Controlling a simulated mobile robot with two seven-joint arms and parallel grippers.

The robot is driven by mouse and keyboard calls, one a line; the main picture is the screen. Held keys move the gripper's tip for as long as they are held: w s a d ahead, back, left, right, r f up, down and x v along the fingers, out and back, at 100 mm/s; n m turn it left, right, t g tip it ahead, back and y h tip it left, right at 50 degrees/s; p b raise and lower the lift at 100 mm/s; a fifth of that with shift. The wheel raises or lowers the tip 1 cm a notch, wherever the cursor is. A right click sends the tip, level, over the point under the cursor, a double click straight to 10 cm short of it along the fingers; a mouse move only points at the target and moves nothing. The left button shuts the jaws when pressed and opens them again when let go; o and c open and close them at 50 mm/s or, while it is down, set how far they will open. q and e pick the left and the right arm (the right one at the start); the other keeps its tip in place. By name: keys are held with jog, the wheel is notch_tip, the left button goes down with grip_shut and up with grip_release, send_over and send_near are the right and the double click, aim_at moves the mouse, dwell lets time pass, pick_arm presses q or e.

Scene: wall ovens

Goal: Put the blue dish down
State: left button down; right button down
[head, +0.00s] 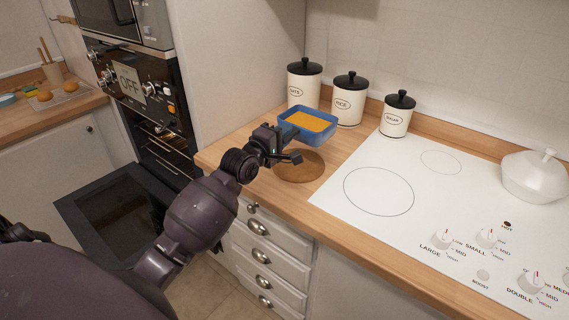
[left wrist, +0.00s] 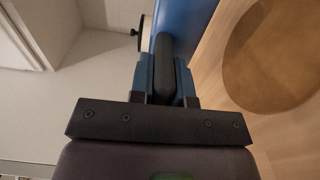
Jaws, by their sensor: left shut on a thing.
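The blue dish (head: 309,126) is rectangular with an orange filling. In the head view it is above the wooden counter (head: 228,156), over the far side of a round brown mat (head: 300,166). My left gripper (head: 282,140) is shut on the dish's near left wall. In the left wrist view the blue dish (left wrist: 182,22) runs up from between the fingers, and the round mat (left wrist: 270,55) lies below to the right. The dish appears held a little above the counter. My right gripper is not in view.
White canisters with black lids (head: 350,98) stand behind the dish. A white cooktop (head: 410,185) with a white lidded pot (head: 535,177) is to the right. The oven door (head: 125,213) hangs open at left, below the microwave (head: 122,20).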

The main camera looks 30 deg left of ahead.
pick_arm(q)
notch_tip(320, 180, down, 5)
jog(key=shift+r+b, duration=0.1)
jog(key=shift+b, duration=0.2)
notch_tip(320, 180, down, 3)
jog(key=shift+f+b, duration=0.1)
jog(key=shift+b, duration=0.2)
jog(key=shift+f, duration=0.35)
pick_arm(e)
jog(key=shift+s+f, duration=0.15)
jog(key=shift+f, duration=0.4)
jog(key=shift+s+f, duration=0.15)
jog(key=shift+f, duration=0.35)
pick_arm(q)
jog(key=shift+f, duration=0.1)
